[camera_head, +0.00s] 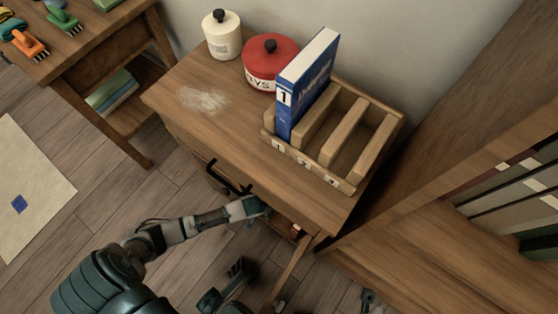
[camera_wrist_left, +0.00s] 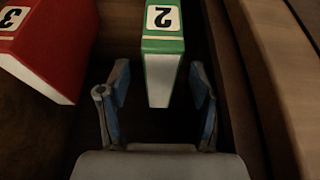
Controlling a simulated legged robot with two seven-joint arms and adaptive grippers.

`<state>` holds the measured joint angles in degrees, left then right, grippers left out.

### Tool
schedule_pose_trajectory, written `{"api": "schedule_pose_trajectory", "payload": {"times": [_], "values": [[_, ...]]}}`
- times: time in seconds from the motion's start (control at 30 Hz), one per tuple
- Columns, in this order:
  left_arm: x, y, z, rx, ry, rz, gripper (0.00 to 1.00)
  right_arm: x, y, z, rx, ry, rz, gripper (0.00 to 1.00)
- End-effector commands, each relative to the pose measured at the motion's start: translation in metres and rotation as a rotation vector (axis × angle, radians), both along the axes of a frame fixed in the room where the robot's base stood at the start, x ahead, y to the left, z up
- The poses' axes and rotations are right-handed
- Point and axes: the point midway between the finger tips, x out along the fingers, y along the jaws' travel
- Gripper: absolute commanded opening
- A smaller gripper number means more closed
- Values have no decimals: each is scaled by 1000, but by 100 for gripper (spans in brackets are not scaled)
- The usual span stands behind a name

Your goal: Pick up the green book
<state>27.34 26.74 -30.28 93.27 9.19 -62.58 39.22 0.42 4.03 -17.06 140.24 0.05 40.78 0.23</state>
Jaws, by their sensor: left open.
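The green book (camera_wrist_left: 163,62) shows in the left wrist view, with a white label "2" on its spine and pale pages below. My left gripper (camera_wrist_left: 160,88) is open, with one finger on each side of the book's near end; I see gaps between the fingers and the book. In the head view my left arm reaches in under the top of the wooden cabinet (camera_head: 215,130), and its gripper and the green book are hidden there.
A red book (camera_wrist_left: 48,45) labelled "3" lies left of the green one. On the cabinet stand a wooden rack (camera_head: 350,186) with a blue book (camera_head: 308,85) labelled "1", a red canister (camera_head: 268,64) and a white canister (camera_head: 222,38). The rack's other slots are empty.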

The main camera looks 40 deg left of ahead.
Motion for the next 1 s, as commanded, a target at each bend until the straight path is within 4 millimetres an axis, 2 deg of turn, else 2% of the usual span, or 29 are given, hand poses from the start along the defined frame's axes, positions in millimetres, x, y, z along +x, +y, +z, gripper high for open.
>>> {"api": "schedule_pose_trajectory", "payload": {"times": [0.03,0.13,0.47,0.73,1.0], "values": [[-3,2,-17,1,12,0,65,4,1,-7,0,-9,1,64],[3,3,-28,-2,11,1,65,8,5,-4,-4,-37,2,64],[9,3,-27,-5,1,0,65,7,8,5,-7,-65,2,64],[9,2,-27,-2,1,0,0,11,7,2,-7,-58,2,64],[10,3,-26,-4,-1,0,0,11,7,3,-7,-60,1,64]]}}
